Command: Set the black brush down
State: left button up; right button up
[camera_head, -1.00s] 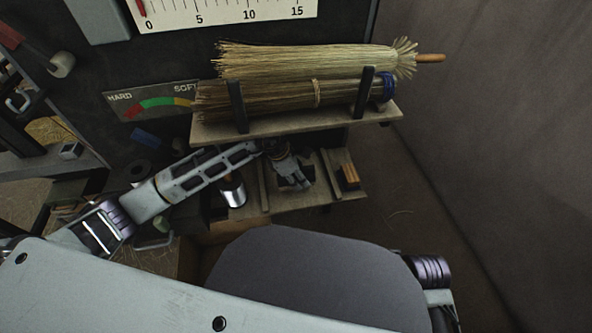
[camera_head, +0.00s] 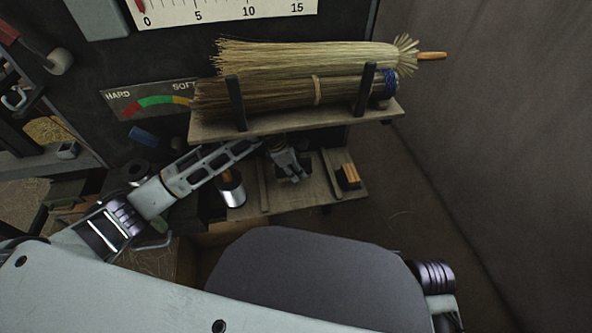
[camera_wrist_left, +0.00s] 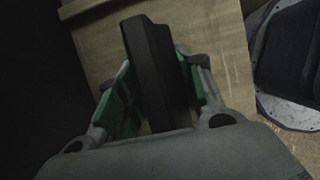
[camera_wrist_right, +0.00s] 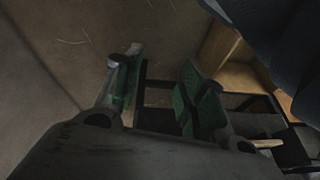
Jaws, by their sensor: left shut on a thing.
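The black brush (camera_wrist_left: 150,55) is a dark, long block in the left wrist view. My left gripper (camera_wrist_left: 160,75) is shut on it, with green pads on both sides. In the head view my left gripper (camera_head: 288,165) is under the broom shelf, over the lower wooden shelf (camera_head: 325,193). The brush is hard to make out there, and I cannot tell whether it touches the shelf. My right gripper (camera_wrist_right: 155,85) is open and empty in the right wrist view; the head view does not show it.
Brooms (camera_head: 310,60) lie on the upper shelf (camera_head: 300,124) between dark posts. A metal cup (camera_head: 232,190) stands left of my left gripper. An orange-brown block (camera_head: 348,176) lies to its right. Open floor (camera_head: 420,210) is at the right.

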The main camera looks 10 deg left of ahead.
pick_arm(q)
jog(key=shift+f, duration=0.1)
pick_arm(e)
jog(key=shift+f, duration=0.45)
pick_arm(q)
jog(key=shift+f, duration=0.15)
pick_arm(e)
jog(key=shift+w, duration=0.15)
pick_arm(q)
jog(key=shift+f+b, duration=0.4)
jog(key=shift+f, duration=0.05)
pick_arm(e)
jog(key=shift+x, duration=0.8)
pick_arm(q)
jog(key=o, duration=1.1)
pick_arm(e)
jog(key=shift+a, duration=0.1)
pick_arm(q)
jog(key=shift+r, duration=0.1)
